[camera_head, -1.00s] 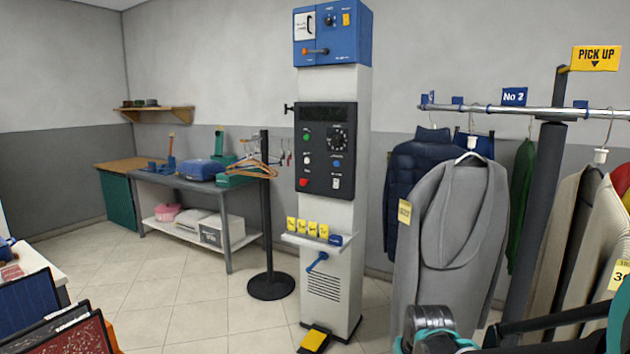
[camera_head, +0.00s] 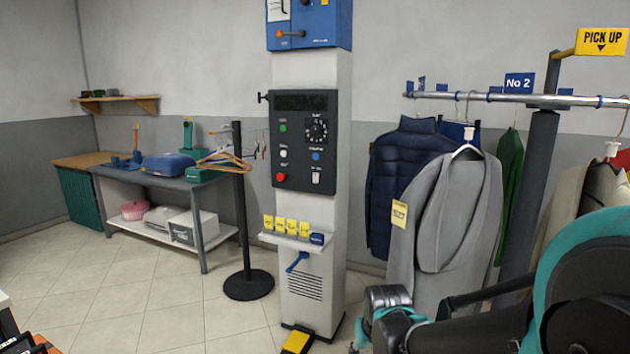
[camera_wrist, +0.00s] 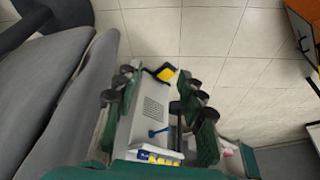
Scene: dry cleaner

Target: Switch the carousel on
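The carousel rail (camera_head: 452,95) holds hanging garments at the right, among them a grey coat (camera_head: 430,215). Left of it stands a pale column (camera_head: 318,215) with a black control panel (camera_head: 304,183). The panel has green (camera_head: 283,128), white (camera_head: 283,153) and red (camera_head: 281,177) buttons, a dial (camera_head: 316,130), a blue button (camera_head: 316,156) and a white rocker-like switch (camera_head: 316,177). A blue box (camera_head: 322,30) with an orange-tipped lever tops the column. My gripper (camera_wrist: 158,90) is open and empty, seen in the wrist view, apart from the column. The labels are too small to read.
A shelf with yellow tags (camera_head: 287,238), a blue lever (camera_head: 297,262) and a yellow pedal (camera_head: 297,341) are on the column's lower part. A black post (camera_head: 241,200) stands left of it, before a grey table (camera_head: 200,185). Floor in front is open.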

